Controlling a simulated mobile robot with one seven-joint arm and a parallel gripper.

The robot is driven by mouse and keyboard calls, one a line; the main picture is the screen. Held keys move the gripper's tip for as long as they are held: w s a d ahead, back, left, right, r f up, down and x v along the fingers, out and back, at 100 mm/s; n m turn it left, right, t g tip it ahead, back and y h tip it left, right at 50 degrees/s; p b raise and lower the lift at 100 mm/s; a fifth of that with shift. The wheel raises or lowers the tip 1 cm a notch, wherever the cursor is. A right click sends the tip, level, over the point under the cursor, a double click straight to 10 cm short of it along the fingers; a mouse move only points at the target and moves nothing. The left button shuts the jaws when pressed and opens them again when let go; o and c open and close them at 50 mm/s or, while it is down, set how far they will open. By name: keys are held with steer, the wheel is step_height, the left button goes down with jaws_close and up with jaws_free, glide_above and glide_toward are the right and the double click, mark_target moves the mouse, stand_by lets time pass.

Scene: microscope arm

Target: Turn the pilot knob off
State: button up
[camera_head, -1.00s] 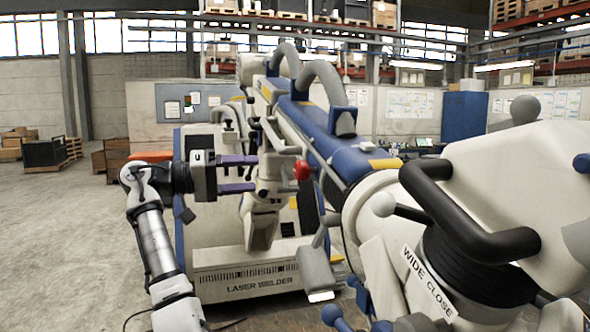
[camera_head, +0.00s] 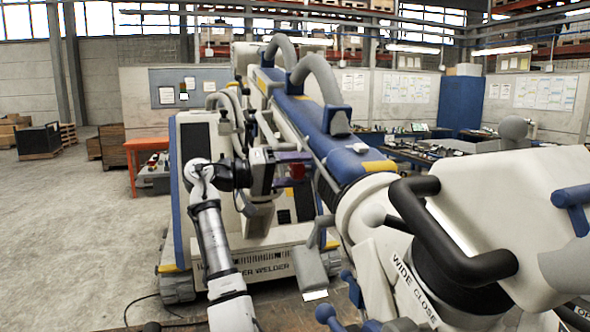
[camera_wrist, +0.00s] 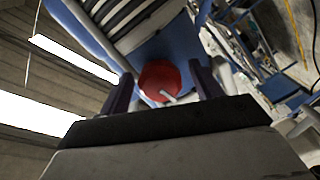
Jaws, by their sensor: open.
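A red knob (camera_head: 297,171), which I take to be the pilot knob, sits on the side of the white and blue microscope arm (camera_head: 345,160). In the wrist view the round red knob (camera_wrist: 160,77) has a pale pointer or slot on its lower part. My gripper (camera_head: 296,169) is open, and its purple fingers are level with the knob in the head view. In the wrist view my gripper (camera_wrist: 163,82) has one finger on each side of the knob, with the knob between them. I cannot tell whether either finger touches it.
The laser welder body (camera_head: 195,175) stands behind my arm. A black handle (camera_head: 450,245) and a "WIDE CLOSE" label (camera_head: 412,290) are at the right. A grey pedal-like part (camera_head: 309,268) hangs below the knob. Open floor (camera_head: 70,240) lies to the left.

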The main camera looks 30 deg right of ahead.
steer(key=c, duration=1)
steer(key=m+b, duration=0.1)
steer(key=m, duration=0.2)
steer(key=shift+f+m, duration=0.1)
steer(key=shift+m, duration=0.2)
steer(key=m+b, duration=0.1)
steer(key=m, duration=0.3)
steer(key=shift+m, duration=0.3)
steer(key=m, duration=0.8)
steer(key=shift+m+b, duration=0.3)
